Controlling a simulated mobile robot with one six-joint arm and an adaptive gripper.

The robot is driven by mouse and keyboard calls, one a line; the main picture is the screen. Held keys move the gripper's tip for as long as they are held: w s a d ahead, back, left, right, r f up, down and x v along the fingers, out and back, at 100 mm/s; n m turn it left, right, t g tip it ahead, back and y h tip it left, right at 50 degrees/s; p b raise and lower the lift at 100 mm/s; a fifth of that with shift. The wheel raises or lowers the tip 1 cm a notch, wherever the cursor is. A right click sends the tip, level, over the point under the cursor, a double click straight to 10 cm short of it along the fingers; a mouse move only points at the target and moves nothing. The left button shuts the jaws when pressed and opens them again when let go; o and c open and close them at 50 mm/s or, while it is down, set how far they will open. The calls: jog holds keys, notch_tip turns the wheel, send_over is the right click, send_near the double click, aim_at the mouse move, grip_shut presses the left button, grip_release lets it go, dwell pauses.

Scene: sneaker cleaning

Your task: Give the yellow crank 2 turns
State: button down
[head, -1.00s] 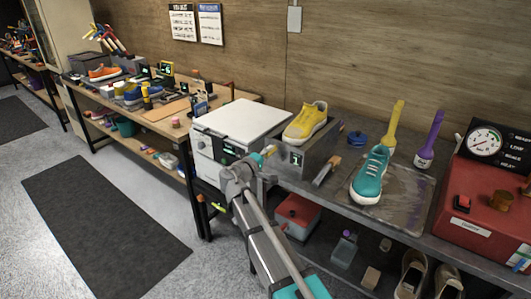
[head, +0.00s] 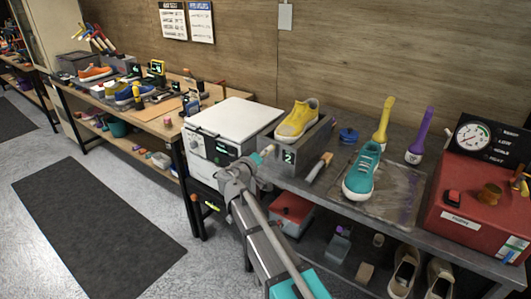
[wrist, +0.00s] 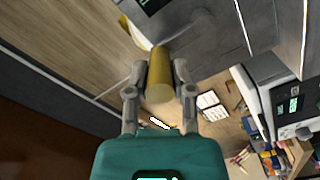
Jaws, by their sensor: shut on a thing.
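The yellow crank is mostly hidden by my gripper in the head view. In the wrist view its grip (wrist: 159,76) is a dull yellow cylinder between my two fingers. My gripper (wrist: 160,88) is shut on it; in the head view my gripper (head: 254,163) is at the left end of the grey crank box (head: 309,147). A small display (head: 289,157) on the box's front reads 2. A yellow sneaker (head: 298,120) sits on top of the box and partly shows in the wrist view (wrist: 134,36).
A white machine (head: 232,120) stands just left of the box. A brush (head: 319,167) lies to the right, before a teal sneaker (head: 362,172) on a mat. A red gauge unit (head: 478,205) stands far right. A red box (head: 292,213) is on the shelf below.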

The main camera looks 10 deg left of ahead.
jog(key=shift+c, duration=2.4)
grip_release()
jog(key=v, duration=1.2)
jog(key=shift+f, duration=0.1)
